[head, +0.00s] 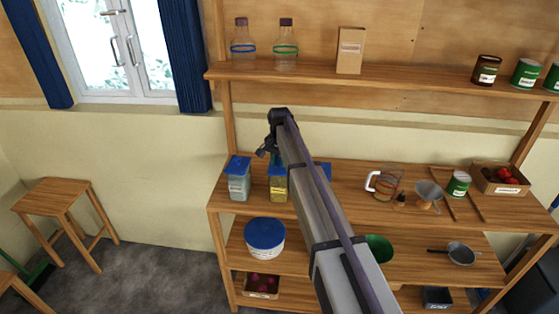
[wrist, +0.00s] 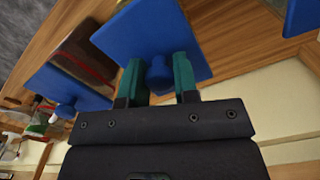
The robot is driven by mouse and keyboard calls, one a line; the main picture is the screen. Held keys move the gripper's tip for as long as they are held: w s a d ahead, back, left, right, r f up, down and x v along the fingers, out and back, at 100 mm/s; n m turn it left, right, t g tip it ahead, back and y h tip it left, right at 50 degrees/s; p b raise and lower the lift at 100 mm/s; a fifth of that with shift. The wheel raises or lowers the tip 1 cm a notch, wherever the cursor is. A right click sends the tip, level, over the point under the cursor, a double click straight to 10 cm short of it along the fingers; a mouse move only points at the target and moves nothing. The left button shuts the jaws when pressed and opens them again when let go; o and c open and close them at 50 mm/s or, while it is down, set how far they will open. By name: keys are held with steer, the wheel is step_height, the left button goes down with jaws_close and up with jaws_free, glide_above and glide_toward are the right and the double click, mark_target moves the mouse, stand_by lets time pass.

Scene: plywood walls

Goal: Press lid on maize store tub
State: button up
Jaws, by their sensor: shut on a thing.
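The tub with yellow contents (head: 278,189) stands on the middle shelf, with a blue lid (head: 277,168) at its top, partly behind my arm. In the wrist view the square blue lid (wrist: 190,35) fills the upper middle. My gripper (wrist: 159,75) has its teal fingers on either side of the lid's round knob (wrist: 159,78) and is shut on it. The gripper also shows in the head view (head: 268,153), small and dark. I cannot tell whether the lid is fully seated on the rim.
A blue-lidded tub with pale contents (head: 238,184) stands to the left. Another blue-lidded tub with dark brown contents (wrist: 88,50) shows in the wrist view. A glass jug (head: 386,182) and funnel (head: 428,194) stand further right. Bottles (head: 285,45) occupy the upper shelf.

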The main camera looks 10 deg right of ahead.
steer(key=o, duration=1.5)
steer(key=shift+c, duration=0.2)
step_height(320, 180, up, 8)
steer(key=p, duration=0.8)
steer(key=shift+r, duration=0.1)
jaws_close()
